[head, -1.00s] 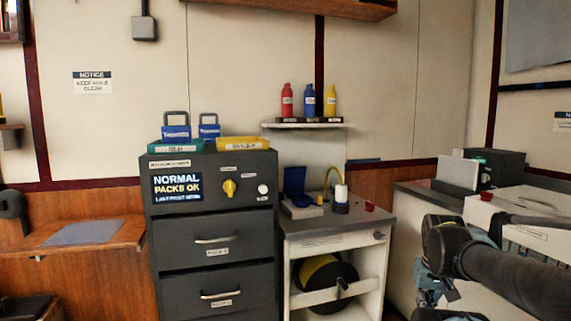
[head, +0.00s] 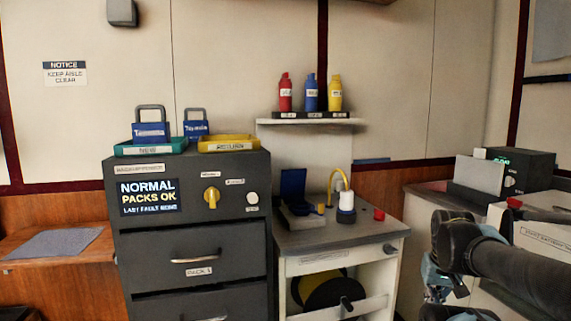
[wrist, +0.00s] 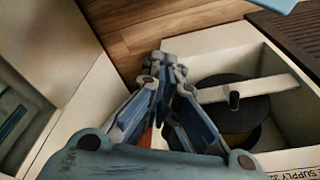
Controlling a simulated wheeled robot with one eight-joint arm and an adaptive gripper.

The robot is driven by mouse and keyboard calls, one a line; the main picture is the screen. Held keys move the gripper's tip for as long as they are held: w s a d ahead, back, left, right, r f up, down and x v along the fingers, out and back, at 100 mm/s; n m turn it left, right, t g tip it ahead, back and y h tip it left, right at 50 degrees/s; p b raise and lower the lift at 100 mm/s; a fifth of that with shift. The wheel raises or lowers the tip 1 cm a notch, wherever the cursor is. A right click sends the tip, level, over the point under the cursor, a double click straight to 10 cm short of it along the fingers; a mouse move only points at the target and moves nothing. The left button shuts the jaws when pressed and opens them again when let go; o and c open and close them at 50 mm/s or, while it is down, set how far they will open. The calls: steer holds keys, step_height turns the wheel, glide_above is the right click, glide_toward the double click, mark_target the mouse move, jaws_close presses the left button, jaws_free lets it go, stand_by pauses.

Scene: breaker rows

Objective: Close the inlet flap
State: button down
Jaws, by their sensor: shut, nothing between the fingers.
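A blue flap (head: 293,183) stands upright, open, at the back of a small dark base (head: 300,215) on the grey-topped white cabinet. I take it for the inlet flap; no readable label confirms this. My gripper (wrist: 163,62) is shut and empty in the wrist view, with its fingers together above the wood floor beside the cabinet's open shelf. In the head view, my arm is at the right, clear of the flap and to its right; the fingertips are not clear there. The flap does not show clearly in the wrist view.
A dark drawer cabinet (head: 190,246) is on the left. A cable reel (wrist: 235,105) sits in the lower shelf. A bottle shelf (head: 310,122) hangs above.

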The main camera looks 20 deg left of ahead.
steer(key=w+a+r+n+t+y, duration=0.1)
steer(key=w+a+r+n, duration=0.1)
steer(key=w+a+r, duration=0.95)
steer(key=w+a+r+n+t, duration=0.1)
steer(key=w+a+r, duration=0.65)
steer(key=r, duration=0.65)
steer(key=w+a+r+n+y, duration=0.1)
steer(key=w+a+r, duration=0.3)
steer(key=a, duration=0.6)
steer(key=w+a+r+n+t+y, duration=0.1)
steer(key=a+r, duration=0.4)
steer(key=a, duration=0.4)
steer(key=w+a+r+n, duration=0.1)
steer(key=w+a+r, duration=0.3)
steer(key=a, duration=0.6)
steer(key=shift+w+a+f, duration=0.1)
steer(key=shift+a+f, duration=0.1)
steer(key=shift+f, duration=1.85)
steer(key=shift+a+f, duration=0.15)
steer(key=shift+f, duration=1.85)
